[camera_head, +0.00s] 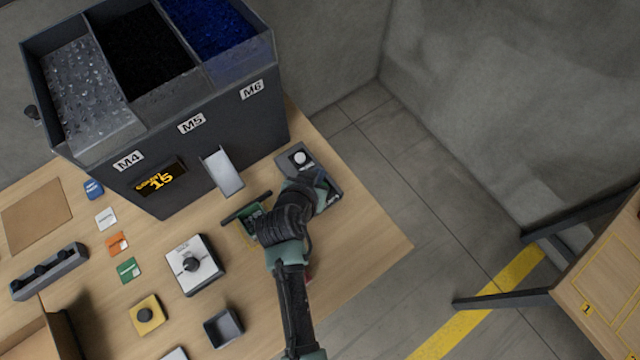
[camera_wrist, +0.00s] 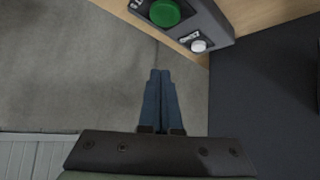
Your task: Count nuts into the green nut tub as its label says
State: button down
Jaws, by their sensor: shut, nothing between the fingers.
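A dark feeder (camera_head: 220,124) has bins marked M4, M5 and M6. Its display (camera_head: 160,178) shows yellow text that seems to read 15. A metal chute (camera_head: 222,172) slopes from its front. My gripper (camera_wrist: 160,74) is shut and empty in the wrist view, beside a grey button panel (camera_wrist: 215,22) with a green button (camera_wrist: 165,12) and a white button (camera_wrist: 200,46). The panel's white button also shows in the head view (camera_head: 300,157).
A dial box (camera_head: 193,265), a yellow-based button (camera_head: 147,314) and a small dark tray (camera_head: 223,328) stand on the table (camera_head: 375,250). Coloured cards, including a green one (camera_head: 129,269), lie at left. The table's right part is clear.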

notch_tip(320, 180, up, 3)
jog(key=n+p, duration=0.4)
jog(key=n, duration=2.2)
jog(key=shift+n+p, duration=0.3)
jog(key=shift+p, duration=0.1)
jog(key=shift+f, duration=0.1)
notch_tip(320, 180, down, 8)
jog(key=b, duration=0.7)
jog(key=shift+b, duration=0.4)
jog(key=shift+f+b, duration=0.3)
jog(key=shift+f, duration=0.1)
jog(key=shift+f, duration=0.15)
jog(key=shift+f, duration=0.25)
